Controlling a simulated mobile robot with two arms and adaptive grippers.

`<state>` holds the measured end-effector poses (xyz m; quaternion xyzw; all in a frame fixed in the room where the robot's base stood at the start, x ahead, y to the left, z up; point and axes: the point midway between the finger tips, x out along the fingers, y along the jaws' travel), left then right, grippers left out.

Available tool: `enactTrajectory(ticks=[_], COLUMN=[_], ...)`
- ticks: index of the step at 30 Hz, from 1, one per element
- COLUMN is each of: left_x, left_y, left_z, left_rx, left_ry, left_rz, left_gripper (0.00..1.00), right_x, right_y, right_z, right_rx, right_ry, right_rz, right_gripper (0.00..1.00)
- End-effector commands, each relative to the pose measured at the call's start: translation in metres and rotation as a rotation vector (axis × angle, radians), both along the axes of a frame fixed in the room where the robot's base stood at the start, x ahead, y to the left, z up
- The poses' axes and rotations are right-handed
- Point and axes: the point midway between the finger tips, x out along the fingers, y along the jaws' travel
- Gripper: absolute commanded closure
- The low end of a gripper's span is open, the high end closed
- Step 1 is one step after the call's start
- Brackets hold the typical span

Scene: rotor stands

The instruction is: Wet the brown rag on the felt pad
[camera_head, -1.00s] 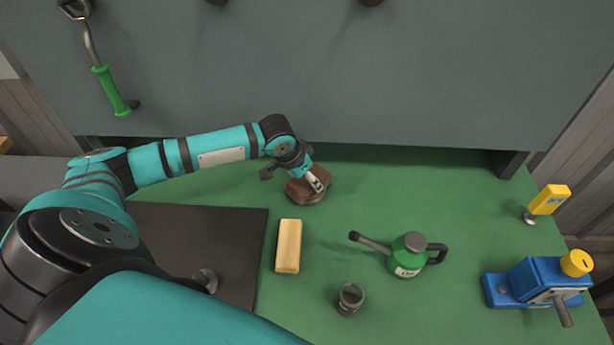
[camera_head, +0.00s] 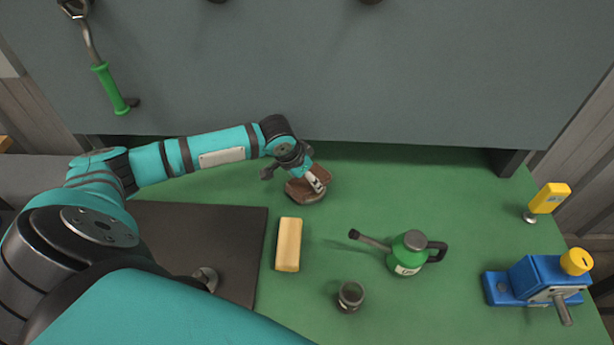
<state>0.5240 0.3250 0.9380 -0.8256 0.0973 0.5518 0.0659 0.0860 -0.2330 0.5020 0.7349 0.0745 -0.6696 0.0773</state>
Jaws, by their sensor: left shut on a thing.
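A green oil can (camera_head: 411,251) with a dark spout and handle stands upright to the right.
A tan block (camera_head: 289,244) and a small glass jar (camera_head: 350,297) stand in front of the rag. A dark mat (camera_head: 235,240) lies left, with a grey metal piece (camera_head: 206,277) on it.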

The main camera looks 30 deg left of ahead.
Motion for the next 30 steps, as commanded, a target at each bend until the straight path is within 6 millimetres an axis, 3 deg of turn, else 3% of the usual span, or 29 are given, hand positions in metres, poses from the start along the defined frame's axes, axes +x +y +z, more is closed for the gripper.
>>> enactTrajectory(ticks=[30], left_x=[-0.0007], left_y=[0.0002], left_z=[-0.0017], left_rx=[0.001], left_ry=[0.003], left_rz=[0.0], left_gripper=[0.67], right_x=[-0.0004], right_y=[-0.0035], right_z=[0.0064], right_rx=[-0.004], right_ry=[0.0], right_rz=[0.0], right_gripper=[0.0])
